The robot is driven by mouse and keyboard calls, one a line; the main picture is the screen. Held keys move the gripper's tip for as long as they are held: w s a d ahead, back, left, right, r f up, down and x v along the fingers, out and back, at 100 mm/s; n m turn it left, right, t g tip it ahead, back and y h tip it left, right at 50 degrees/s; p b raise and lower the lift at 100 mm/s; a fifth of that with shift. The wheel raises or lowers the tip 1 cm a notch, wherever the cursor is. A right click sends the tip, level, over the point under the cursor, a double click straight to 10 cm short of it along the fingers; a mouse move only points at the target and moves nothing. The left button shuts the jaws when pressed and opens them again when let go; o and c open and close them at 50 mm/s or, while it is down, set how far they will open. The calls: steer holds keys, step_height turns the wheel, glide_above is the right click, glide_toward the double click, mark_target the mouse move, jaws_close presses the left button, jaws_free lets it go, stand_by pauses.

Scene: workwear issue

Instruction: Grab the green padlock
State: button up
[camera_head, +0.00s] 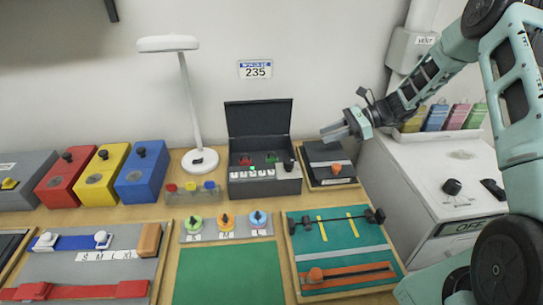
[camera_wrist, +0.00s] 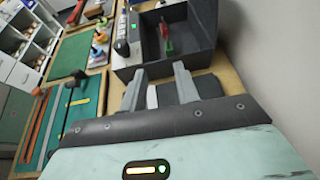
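A small green item (camera_head: 270,158), which looks like the green padlock, sits inside the open black box (camera_head: 264,186) at the back of the table, right of a small red item (camera_head: 245,160). In the wrist view the green item (camera_wrist: 169,47) is in the box beside the red item (camera_wrist: 164,29); its details are too small to tell. My gripper (camera_head: 324,131) is in the air to the right of the box, apart from the green item. In the wrist view its two fingers (camera_wrist: 158,84) are spread, with nothing held between them.
The box's raised lid (camera_head: 259,117) stands at the back. A dark tray with an orange knob (camera_head: 336,169) is right of the box. A white lamp (camera_head: 199,158) and a blue box (camera_head: 142,177) stand left. A white cabinet (camera_head: 425,178) is at right. A green mat (camera_head: 228,275) is bare.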

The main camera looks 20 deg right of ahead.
steer(key=shift+w+d+f+m, duration=0.25)
steer(key=shift+w+d+m, duration=0.1)
steer(key=shift+d, duration=0.25)
steer(key=shift+w+a+f+t, duration=0.1)
steer(key=shift+w+a+t, duration=0.1)
steer(key=shift+t, duration=0.1)
steer(key=p, duration=0.4)
glide_toward(272, 159)
steer(key=shift+w+a+r, duration=0.35)
steer(key=shift+a+r, duration=0.3)
steer(key=shift+r, duration=0.15)
steer(key=p+x, duration=0.2)
steer(key=x, duration=0.3)
steer(key=shift+a+p, duration=0.2)
steer(key=shift+p, duration=0.2)
steer(key=shift+w+a+f, duration=0.1)
steer(key=shift+a+f, duration=0.15)
steer(key=shift+c, duration=0.3)
jaws_close()
